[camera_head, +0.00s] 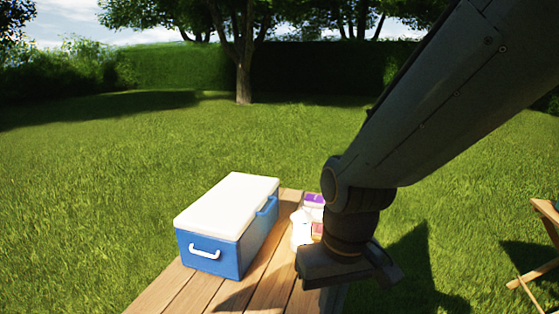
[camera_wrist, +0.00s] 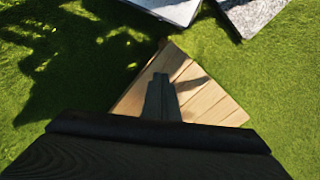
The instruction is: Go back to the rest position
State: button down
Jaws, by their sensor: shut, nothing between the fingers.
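My gripper (camera_wrist: 161,82) shows in the wrist view as two dark fingers lying together, shut and empty, with the wooden table (camera_wrist: 205,100) below them. In the head view my arm comes down from the upper right and the gripper hangs over the right side of the table (camera_head: 174,292); its fingertips are largely cut off by the lower edge. A blue cooler (camera_head: 212,257) with a closed white lid stands on the table to the left of my gripper, apart from it.
A white item (camera_head: 301,231) and a purple-topped item (camera_head: 314,200) stand behind my gripper, partly hidden by it. A wooden folding chair or stand (camera_head: 545,215) is at the right edge. Grey slabs (camera_wrist: 262,12) lie on the grass in the wrist view. Open lawn surrounds the table.

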jog(key=s+d+r+m+p, duration=0.2)
jog(key=d+r+p, duration=0.9)
jog(key=p, duration=0.4)
jog(key=shift+s+r+m+h, duration=0.15)
jog(key=shift+r+m+h, duration=0.25)
jog(key=shift+r, duration=0.45)
